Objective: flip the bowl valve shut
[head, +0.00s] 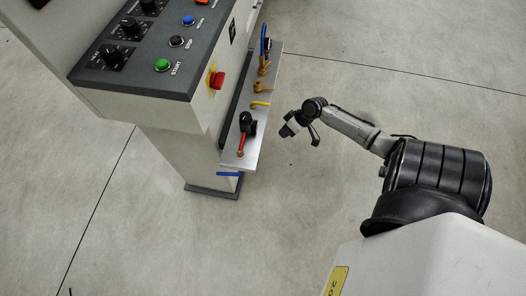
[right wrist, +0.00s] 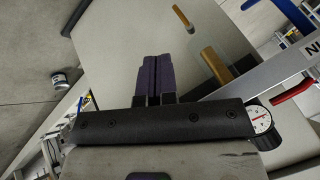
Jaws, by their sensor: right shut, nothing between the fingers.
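Several small valves sit on a metal plate (head: 243,150) on the side of the machine; no label shows which is the bowl valve. In the head view I see an upright blue lever (head: 263,42), a yellow lever (head: 261,103), a red lever (head: 241,143) below a black knob, and a low blue lever (head: 229,174) at the plate's lower end. My right gripper (head: 287,130) is just right of the plate, apart from it. In the right wrist view its purple fingers (right wrist: 157,78) are together and empty. My left gripper is out of view.
The machine's control panel (head: 140,50) has knobs and buttons, with a red emergency button (head: 216,80) on its side. In the right wrist view a round gauge (right wrist: 261,122) shows beside the fingers, with a red handle (right wrist: 293,90) above it. Floor right of the plate is clear.

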